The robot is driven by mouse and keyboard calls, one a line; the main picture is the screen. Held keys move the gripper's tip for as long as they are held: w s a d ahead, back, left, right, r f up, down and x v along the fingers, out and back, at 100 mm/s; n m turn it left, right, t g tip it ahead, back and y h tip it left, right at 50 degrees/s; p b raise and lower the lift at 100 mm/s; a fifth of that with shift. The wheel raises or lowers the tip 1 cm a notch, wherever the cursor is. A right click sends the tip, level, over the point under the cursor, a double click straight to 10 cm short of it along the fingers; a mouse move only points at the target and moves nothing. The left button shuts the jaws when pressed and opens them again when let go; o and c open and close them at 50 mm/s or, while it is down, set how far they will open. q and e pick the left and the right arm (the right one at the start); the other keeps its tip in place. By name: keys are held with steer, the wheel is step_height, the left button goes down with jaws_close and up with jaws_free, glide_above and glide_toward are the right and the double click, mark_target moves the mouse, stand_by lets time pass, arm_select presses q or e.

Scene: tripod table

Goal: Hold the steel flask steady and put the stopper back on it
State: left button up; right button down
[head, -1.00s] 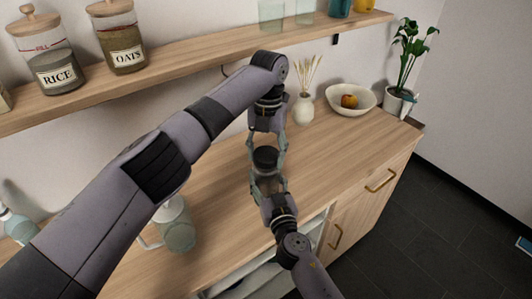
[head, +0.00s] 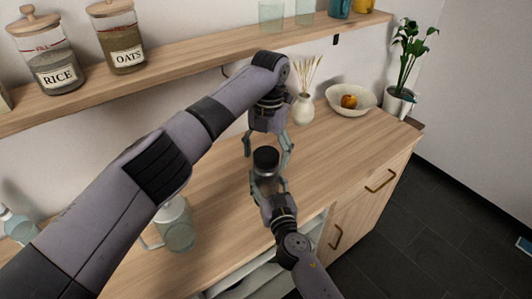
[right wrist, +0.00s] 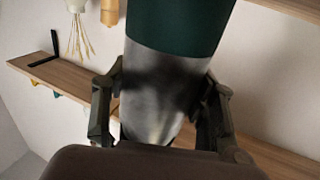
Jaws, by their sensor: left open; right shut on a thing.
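The steel flask (head: 266,183) stands upright over the counter, with the black stopper (head: 266,157) on its mouth. I cannot tell how deep the stopper sits. My right gripper (head: 268,187) is shut on the flask's body from the near side. The right wrist view shows the flask (right wrist: 165,85) between the two fingers, bare steel at the grip and dark green beyond; the stopper is not seen there. My left gripper (head: 267,148) is open and empty just above and behind the stopper, its fingers spread to either side.
A glass jug (head: 176,228) stands on the wooden counter (head: 345,150) at left. A vase with dry stems (head: 303,108), a bowl with fruit (head: 351,99) and a potted plant (head: 400,100) stand at the back right. A shelf (head: 185,60) with jars runs above.

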arm_select(q)
steer(key=shift+r, duration=0.1)
steer(key=shift+r, duration=2.15)
steer(key=shift+c, duration=0.4)
